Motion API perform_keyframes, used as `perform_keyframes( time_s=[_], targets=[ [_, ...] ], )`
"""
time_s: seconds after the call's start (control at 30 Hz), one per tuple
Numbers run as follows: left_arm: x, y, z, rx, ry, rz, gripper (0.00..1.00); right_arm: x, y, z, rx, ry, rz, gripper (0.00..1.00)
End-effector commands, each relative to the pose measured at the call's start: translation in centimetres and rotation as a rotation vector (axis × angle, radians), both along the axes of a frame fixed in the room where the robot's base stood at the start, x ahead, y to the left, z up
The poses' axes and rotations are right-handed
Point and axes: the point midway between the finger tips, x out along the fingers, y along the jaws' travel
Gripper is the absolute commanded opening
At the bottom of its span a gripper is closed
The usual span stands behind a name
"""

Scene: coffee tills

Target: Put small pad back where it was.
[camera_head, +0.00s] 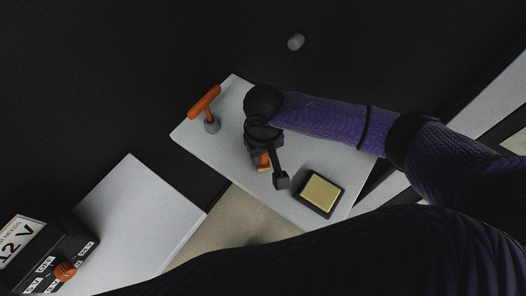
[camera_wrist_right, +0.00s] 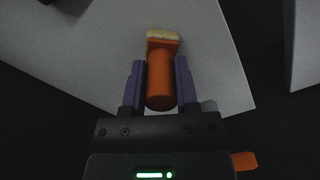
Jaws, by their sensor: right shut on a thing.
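An orange-handled piece with a cream pad at its end, which looks like the small pad, shows in the right wrist view (camera_wrist_right: 160,78). My right gripper (camera_wrist_right: 160,70) is shut on its orange handle, one purple finger on each side. In the head view the right gripper (camera_head: 268,160) is over the middle of the white table, and a bit of the orange and cream piece (camera_head: 263,162) shows beside its finger. Whether the pad touches the table I cannot tell. My left gripper is not in view.
On the white table (camera_head: 225,155), a black tray with a yellow pad (camera_head: 321,193) is at the right. An orange T-handled tool on a grey base (camera_head: 205,102) is at the left. A second white surface (camera_head: 140,215) holds a black 12 V box (camera_head: 45,255). A grey cylinder (camera_head: 295,41) is beyond.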

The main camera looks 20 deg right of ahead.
Motion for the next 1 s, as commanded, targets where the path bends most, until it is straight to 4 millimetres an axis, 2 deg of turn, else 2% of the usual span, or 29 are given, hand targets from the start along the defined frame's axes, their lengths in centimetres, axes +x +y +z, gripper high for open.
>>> perform_keyframes(
  time_s=[0.07, 0.1, 0.27, 0.57, 0.67, 0.9, 1.0],
  targets=[
    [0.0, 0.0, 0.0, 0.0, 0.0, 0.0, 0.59, 0.0, 0.0, 0.0, 0.0, 0.0, 0.0, 0.0],
    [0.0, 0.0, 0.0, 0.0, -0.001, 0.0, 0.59, 0.0, 0.0, -0.1, 0.0, 0.0, -0.001, 0.4],
    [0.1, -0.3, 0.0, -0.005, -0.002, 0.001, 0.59, 0.0, 0.0, 0.0, 0.0, 0.0, -0.001, 0.73],
    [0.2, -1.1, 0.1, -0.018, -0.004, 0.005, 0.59, 0.0, 0.0, 0.3, 0.0, -0.001, 0.0, 0.73],
    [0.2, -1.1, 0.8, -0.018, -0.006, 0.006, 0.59, 0.1, 0.0, 2.2, 0.003, -0.004, 0.0, 0.73],
    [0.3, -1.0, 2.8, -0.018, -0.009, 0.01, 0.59, 0.1, 0.1, 9.1, 0.004, -0.005, 0.0, 0.73],
    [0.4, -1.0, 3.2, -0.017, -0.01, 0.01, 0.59, 0.1, 0.0, 11.0, 0.002, -0.003, -0.001, 0.73]
  ],
)
